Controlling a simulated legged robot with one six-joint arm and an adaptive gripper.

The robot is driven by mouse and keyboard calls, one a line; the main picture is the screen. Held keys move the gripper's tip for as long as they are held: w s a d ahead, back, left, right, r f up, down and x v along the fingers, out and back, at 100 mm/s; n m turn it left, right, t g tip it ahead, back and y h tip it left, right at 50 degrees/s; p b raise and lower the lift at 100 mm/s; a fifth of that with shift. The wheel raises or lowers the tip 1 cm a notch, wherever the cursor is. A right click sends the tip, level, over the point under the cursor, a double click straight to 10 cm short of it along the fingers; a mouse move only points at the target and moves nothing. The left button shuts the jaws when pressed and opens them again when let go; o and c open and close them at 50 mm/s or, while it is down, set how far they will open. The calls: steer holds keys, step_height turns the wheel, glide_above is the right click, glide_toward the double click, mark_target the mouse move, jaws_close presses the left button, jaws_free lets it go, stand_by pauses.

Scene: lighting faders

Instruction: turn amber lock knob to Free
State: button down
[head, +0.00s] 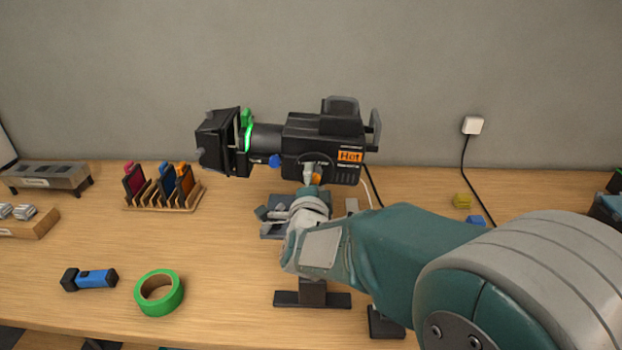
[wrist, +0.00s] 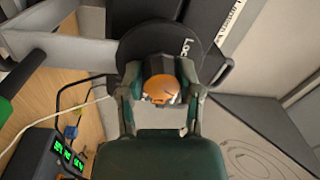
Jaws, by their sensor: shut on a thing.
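The amber lock knob (wrist: 160,92) sits on a dark round disc (wrist: 150,45) with partly visible white lettering that starts "Loc". My gripper (wrist: 160,100) has one finger on each side of the knob and is shut on it. In the head view the amber knob (head: 316,179) shows as a small patch under the black stage light (head: 320,140), mostly hidden by my gripper (head: 312,190). The knob's pointer and any Free mark cannot be made out.
The light carries an orange "Hot" label (head: 350,156) and a blue knob (head: 275,161). A rack of coloured frames (head: 160,200), green tape (head: 159,293) and a blue torch (head: 90,280) lie to the left. Cables (wrist: 75,95) run near a box with green digits (wrist: 66,155).

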steer(key=shift+f+m, duration=0.1)
steer(key=shift+m, duration=1.3)
steer(key=shift+d+f, duration=0.1)
steer(key=shift+c, duration=1.3)
jaws_free()
steer(key=s, duration=1.2)
steer(key=shift+f, duration=0.3)
